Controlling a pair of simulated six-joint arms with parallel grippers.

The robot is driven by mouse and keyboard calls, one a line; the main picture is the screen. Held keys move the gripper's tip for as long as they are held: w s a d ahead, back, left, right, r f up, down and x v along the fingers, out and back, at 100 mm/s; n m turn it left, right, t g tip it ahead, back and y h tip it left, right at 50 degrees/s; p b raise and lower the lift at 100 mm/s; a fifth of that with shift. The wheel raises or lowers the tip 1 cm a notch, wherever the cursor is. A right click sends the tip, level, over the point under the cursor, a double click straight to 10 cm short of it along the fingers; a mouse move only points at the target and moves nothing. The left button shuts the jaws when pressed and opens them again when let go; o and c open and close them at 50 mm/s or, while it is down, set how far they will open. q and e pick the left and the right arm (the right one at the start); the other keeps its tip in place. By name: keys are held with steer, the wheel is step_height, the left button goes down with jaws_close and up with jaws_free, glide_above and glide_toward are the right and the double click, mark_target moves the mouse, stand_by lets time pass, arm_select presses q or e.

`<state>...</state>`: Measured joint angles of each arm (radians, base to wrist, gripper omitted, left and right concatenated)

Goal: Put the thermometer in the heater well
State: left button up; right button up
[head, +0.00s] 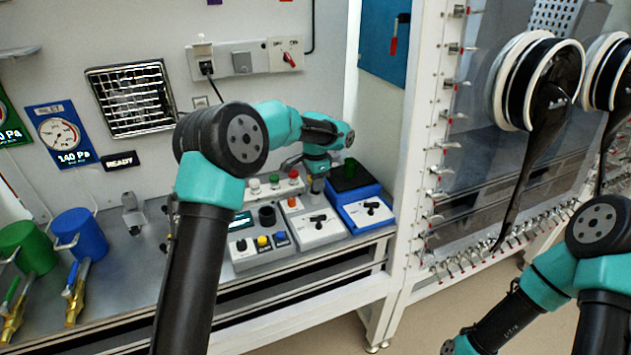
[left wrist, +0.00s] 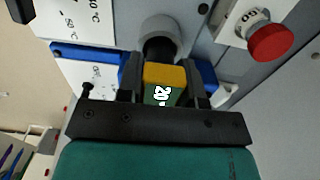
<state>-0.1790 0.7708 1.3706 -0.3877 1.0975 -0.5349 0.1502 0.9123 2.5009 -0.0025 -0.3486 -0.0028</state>
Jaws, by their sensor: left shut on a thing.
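My left gripper (head: 317,172) is low over the back of the bench instruments. In the left wrist view the left gripper (left wrist: 162,92) is shut on the thermometer (left wrist: 165,76), a small block with a yellow top and a green display face. A grey round collar with a dark middle (left wrist: 160,32), which looks like the heater well, lies just beyond the thermometer. The thermometer's lower end is hidden, so I cannot tell whether it is inside the collar. My right gripper is out of view.
A blue unit with a black top (head: 361,202) stands right of the grey dial unit (head: 308,230). A grey box with coloured buttons (head: 257,245) is left of it. A red knob (left wrist: 271,42) is close at right in the wrist view. Blue (head: 80,233) and green cylinders stand far left.

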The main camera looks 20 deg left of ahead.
arm_select(q)
steer(key=shift+f, duration=0.15)
steer(key=o, duration=0.9)
steer(key=shift+o, duration=0.2)
step_height(320, 180, up, 12)
steer(key=shift+r, duration=0.2)
